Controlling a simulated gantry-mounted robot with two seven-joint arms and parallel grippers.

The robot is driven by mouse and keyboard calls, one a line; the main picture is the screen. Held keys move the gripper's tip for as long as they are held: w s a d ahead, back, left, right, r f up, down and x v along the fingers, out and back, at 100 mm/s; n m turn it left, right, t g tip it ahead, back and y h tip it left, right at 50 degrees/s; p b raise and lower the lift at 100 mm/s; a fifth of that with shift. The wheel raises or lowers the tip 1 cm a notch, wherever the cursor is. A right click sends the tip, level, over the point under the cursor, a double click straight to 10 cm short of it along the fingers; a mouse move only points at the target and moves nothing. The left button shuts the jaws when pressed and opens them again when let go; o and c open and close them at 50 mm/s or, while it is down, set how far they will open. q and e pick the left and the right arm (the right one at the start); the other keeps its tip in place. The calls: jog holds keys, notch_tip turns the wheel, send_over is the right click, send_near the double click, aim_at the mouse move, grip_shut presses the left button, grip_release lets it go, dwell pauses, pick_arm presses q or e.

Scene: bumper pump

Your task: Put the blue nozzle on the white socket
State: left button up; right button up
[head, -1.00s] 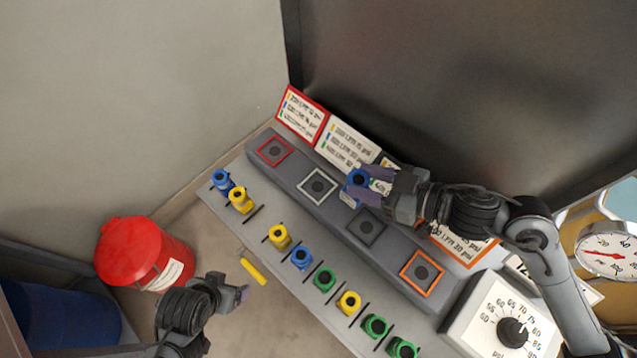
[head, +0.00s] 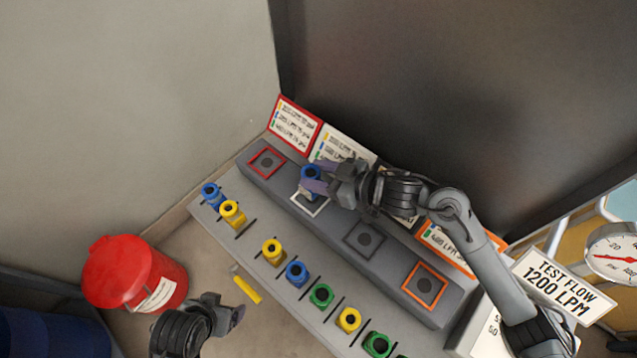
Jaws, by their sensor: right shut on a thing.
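My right gripper (head: 322,185) is shut on a blue nozzle (head: 311,172). It holds the nozzle upright over the white-framed socket (head: 311,205) on the grey raised block. The nozzle and fingers cover the back of the white frame and the socket's centre; I cannot tell whether the nozzle touches it. My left gripper (head: 240,300) is low at the left, away from the block, with nothing seen in it; its fingers look parted.
The red socket (head: 267,162), dark socket (head: 363,239) and orange socket (head: 425,286) are empty. Blue, yellow and green nozzles stand on the front ledge, such as a blue one (head: 297,273). A yellow-handled hammer (head: 245,284) and red bucket (head: 135,275) are at left. Sign cards stand behind the block.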

jog(key=shift+f+b, duration=0.45)
jog(key=shift+f, duration=1.45)
jog(key=shift+f, duration=0.15)
jog(key=o, duration=1.2)
